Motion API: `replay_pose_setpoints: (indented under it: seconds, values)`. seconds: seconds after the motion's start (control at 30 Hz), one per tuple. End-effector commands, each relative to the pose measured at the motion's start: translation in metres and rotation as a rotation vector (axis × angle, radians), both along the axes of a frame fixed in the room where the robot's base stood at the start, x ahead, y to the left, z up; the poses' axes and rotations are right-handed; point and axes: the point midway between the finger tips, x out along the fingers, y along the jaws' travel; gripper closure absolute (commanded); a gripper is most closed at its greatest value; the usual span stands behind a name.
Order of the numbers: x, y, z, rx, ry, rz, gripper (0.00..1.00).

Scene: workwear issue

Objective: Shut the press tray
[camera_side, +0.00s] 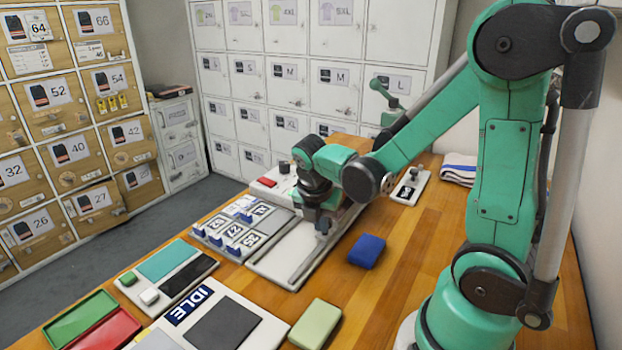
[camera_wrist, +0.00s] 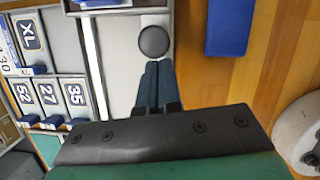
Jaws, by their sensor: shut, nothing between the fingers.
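The press (camera_side: 275,183) is a white box with a red label and a dark knob on top, partly hidden behind my arm. A pale flat base with a grey rail (camera_side: 303,266) extends from it toward the front. In the wrist view the pale surface (camera_wrist: 118,60) carries a round dark knob (camera_wrist: 153,42); I take this as part of the press tray, but its outline is mostly hidden. My gripper (camera_wrist: 158,65) is shut and empty, its fingertips just short of the knob; contact is unclear. In the side view my gripper (camera_side: 322,226) is low over the base.
A blue block (camera_side: 367,251) lies right of the base; numbered tags (camera_side: 240,226) stand on a rack to its left. A pad marked IDLE (camera_side: 222,325), a green block (camera_side: 315,324) and red and green trays (camera_side: 95,322) are in front.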

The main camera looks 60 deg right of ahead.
Motion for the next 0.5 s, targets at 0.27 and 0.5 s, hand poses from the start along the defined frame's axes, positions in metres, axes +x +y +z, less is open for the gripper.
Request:
replay_pose_setpoints:
  seconds: [0.27, 0.5]
  values:
    - [0.0, -0.002, 0.001, -0.019, -0.004, -0.007, 1.0]
    - [-0.006, 0.039, 0.006, -0.004, -0.002, 0.008, 1.0]
